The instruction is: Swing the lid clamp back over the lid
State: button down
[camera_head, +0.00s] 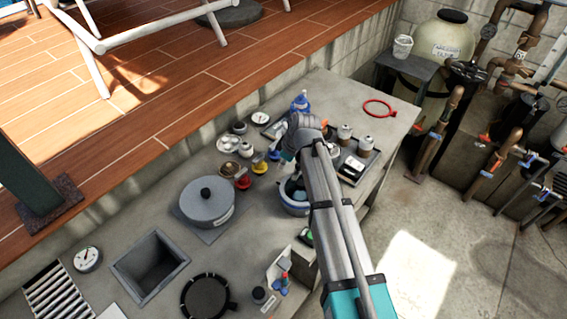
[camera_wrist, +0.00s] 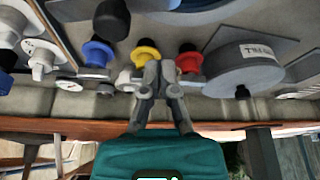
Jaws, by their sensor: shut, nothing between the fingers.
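My gripper (camera_head: 284,157) is over the far part of the bench, beside the coloured valves. In the wrist view my gripper (camera_wrist: 160,66) has its fingers together and empty, in front of the yellow valve (camera_wrist: 147,54); contact cannot be told. A grey lidded pot (camera_head: 207,205) with a dark knob stands left of my gripper; the grey pot (camera_wrist: 240,68) shows its label at right in the wrist view. A black round fitting (camera_head: 205,297) with side tabs lies at the near edge. I cannot tell for certain which part is the lid clamp.
A red valve (camera_wrist: 189,60) and a blue valve (camera_wrist: 98,54) flank the yellow one. A blue-rimmed bucket (camera_head: 294,208) stands beside my arm. A square sink (camera_head: 150,266) opens at left. The wooden deck (camera_head: 130,110) rises behind.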

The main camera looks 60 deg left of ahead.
jog(key=p+v, duration=0.6)
jog(key=v, duration=0.1)
dwell(0.3)
jog(key=shift+w, duration=0.15)
dwell(0.6)
jog(key=w+d+f+m+t+h+b, duration=0.1)
jog(key=w+d+m, duration=0.5)
jog(key=w+d, duration=0.95)
jog(key=w+d+f+m+t+b, duration=0.15)
jog(key=w+d+m, duration=0.45)
jog(key=w+d, duration=0.95)
jog(key=s+d+f+m+h+b, duration=0.1)
jog(key=d+m, duration=1.2)
jog(key=d, duration=2.9)
jog(key=shift+s+d+f+m+h, duration=0.4)
jog(key=shift+s+f+h, duration=0.1)
jog(key=shift+f, duration=0.15)
